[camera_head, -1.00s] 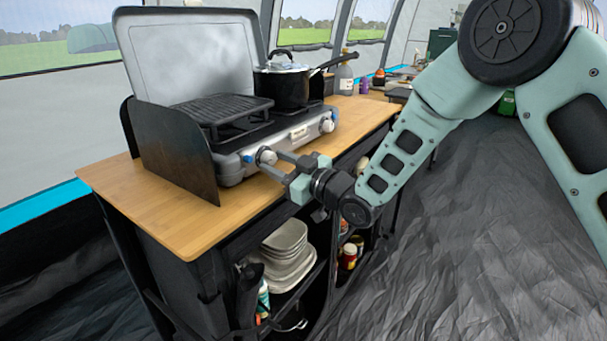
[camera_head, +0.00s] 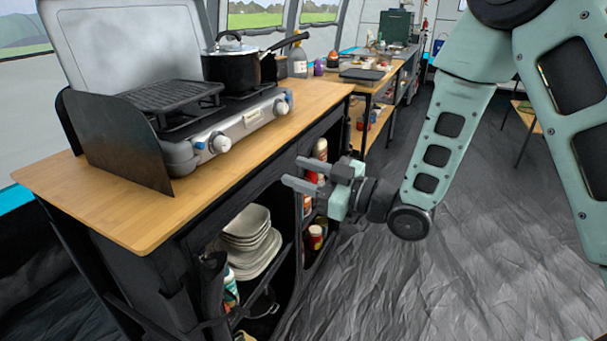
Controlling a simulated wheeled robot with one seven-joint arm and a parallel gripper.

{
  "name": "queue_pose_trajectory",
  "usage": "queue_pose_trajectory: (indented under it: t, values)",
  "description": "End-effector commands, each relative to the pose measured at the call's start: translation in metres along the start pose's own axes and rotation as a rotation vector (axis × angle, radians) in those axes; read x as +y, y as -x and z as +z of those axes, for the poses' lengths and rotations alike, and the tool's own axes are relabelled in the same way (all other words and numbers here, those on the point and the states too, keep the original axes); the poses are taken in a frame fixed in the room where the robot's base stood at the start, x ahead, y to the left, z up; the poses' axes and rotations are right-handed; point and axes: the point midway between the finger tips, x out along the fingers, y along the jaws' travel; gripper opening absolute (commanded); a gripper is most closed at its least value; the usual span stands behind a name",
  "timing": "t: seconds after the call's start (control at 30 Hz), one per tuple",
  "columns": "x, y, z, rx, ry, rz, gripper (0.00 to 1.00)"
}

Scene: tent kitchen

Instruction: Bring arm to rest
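My gripper (camera_head: 292,173) is open and empty. Its two fingers point left, in front of the kitchen unit's open shelves and a little below the level of the wooden top. It is apart from the camping stove (camera_head: 205,128) on the wooden counter (camera_head: 120,215). My arm comes down from the upper right over the open floor. The stove's two white knobs (camera_head: 220,143) face the front, clear of my fingers.
A black pot (camera_head: 235,70) with a lid stands on the stove, its handle pointing right. Stacked plates (camera_head: 250,240) and several bottles sit on the shelves below. A second table (camera_head: 385,85) stands farther back. The dark floor (camera_head: 450,270) at right is clear.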

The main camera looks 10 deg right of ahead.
Motion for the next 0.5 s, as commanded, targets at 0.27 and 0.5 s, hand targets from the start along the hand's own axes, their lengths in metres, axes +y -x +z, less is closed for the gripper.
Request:
queue_pose_trajectory:
  t: [0.27, 0.5]
  values:
    - [0.0, 0.001, 0.0, 0.0, 0.0, 0.0, 0.4]
    - [-0.011, -0.009, 0.004, -0.139, 0.004, -0.011, 0.4]
